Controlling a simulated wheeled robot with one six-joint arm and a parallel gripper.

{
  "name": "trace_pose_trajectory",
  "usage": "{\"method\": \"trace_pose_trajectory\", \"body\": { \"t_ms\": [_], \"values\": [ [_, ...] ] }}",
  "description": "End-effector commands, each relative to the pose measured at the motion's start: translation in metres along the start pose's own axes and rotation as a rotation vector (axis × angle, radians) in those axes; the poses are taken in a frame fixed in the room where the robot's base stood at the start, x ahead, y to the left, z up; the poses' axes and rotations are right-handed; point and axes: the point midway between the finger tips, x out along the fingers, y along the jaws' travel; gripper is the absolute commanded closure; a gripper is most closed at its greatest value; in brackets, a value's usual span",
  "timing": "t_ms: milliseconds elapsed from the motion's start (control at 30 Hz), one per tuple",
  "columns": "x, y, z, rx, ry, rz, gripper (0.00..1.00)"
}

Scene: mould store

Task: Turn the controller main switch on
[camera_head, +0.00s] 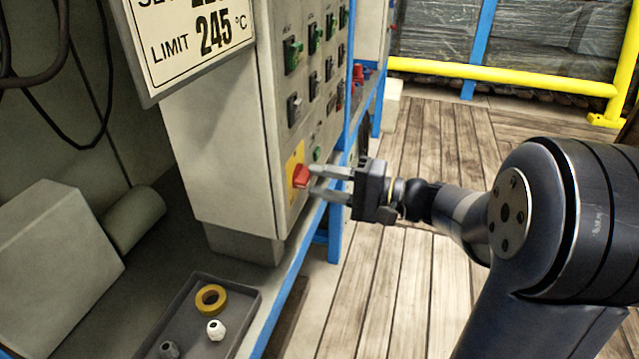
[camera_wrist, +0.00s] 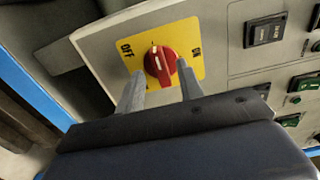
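The controller main switch is a red rotary knob (camera_head: 301,176) on a yellow plate (camera_head: 293,163), low on the front of a grey control cabinet (camera_head: 225,150). In the wrist view the knob (camera_wrist: 161,66) has a pale mark pointing toward the top of the picture, between the OFF lettering (camera_wrist: 127,49) at left and the ON lettering (camera_wrist: 197,52) at right. My gripper (camera_head: 312,180) is at the knob with its fingers apart. In the wrist view my gripper (camera_wrist: 160,72) has one finger on each side of the knob. I cannot tell whether they touch it.
Green and black switches (camera_head: 292,55) fill the panel above. A temperature sign (camera_head: 195,35) hangs on the cabinet's left. A grey tray (camera_head: 245,305) holds a yellow tape roll (camera_head: 211,298) and small fittings. A yellow rail (camera_head: 480,72) stands behind. The wooden floor (camera_head: 385,290) is clear.

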Motion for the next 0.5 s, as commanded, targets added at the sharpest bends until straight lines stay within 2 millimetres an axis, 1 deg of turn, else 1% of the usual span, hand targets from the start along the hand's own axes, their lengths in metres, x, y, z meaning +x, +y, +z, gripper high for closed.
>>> {"method": "trace_pose_trajectory", "body": {
  "t_ms": [33, 167, 433, 500],
  "values": [
    [0.0045, 0.0003, 0.0009, -0.001, -0.003, -0.001, 0.65],
    [0.0098, 0.0001, 0.0005, -0.001, -0.001, 0.001, 0.65],
    [0.0107, -0.0002, 0.0003, 0.0, 0.0, 0.0, 0.65],
    [0.0107, -0.0002, 0.0003, 0.0, 0.0, 0.0, 0.69]
  ]
}}
